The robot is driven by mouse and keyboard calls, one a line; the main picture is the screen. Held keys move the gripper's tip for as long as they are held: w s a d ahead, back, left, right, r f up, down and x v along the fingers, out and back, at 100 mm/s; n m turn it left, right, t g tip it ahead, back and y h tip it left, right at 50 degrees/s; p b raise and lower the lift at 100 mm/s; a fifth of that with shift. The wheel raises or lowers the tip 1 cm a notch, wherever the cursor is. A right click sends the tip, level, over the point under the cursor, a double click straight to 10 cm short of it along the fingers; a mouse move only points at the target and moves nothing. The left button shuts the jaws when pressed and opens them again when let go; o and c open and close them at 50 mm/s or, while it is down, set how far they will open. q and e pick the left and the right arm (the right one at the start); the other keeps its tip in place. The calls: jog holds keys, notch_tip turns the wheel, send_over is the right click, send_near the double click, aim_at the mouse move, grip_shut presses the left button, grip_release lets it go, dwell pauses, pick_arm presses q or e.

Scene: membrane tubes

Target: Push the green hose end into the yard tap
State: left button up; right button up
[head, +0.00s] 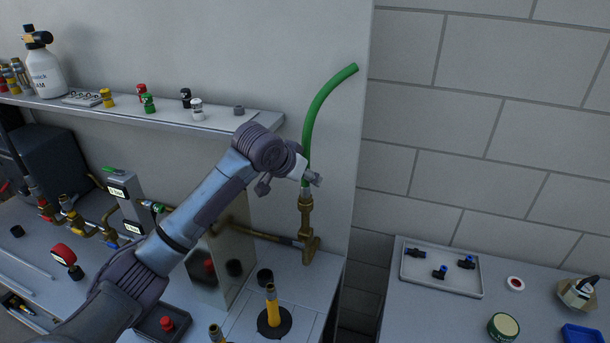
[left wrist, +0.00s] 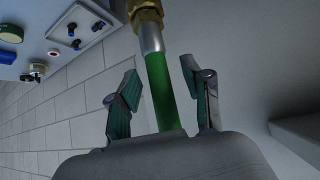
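The green hose (head: 322,103) stands above the brass yard tap (head: 306,220) and curves up to the right. In the left wrist view, the green hose (left wrist: 163,90) has a silver sleeve (left wrist: 151,38) at its end, which meets the brass mouth of the tap (left wrist: 147,13). How deep it sits cannot be told. My left gripper (head: 309,178) is at the hose just above the tap. In the left wrist view, my left gripper (left wrist: 160,72) is open, with a finger on each side of the hose and visible gaps. My right gripper is not in view.
A shelf (head: 225,122) with small caps and a foam bottle (head: 45,65) runs behind my left arm. A yellow-and-black post (head: 272,308) stands in front of the tap. A grey tray (head: 440,285) of fittings lies on the right bench, across a gap.

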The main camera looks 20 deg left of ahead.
pick_arm(q)
jog(key=shift+s+a+r, duration=0.1)
jog(key=shift+s+r, duration=0.05)
jog(key=shift+r, duration=0.05)
jog(key=v, duration=1.1)
jog(key=shift+s+r, duration=0.15)
jog(key=shift+s, duration=0.05)
dwell(0.3)
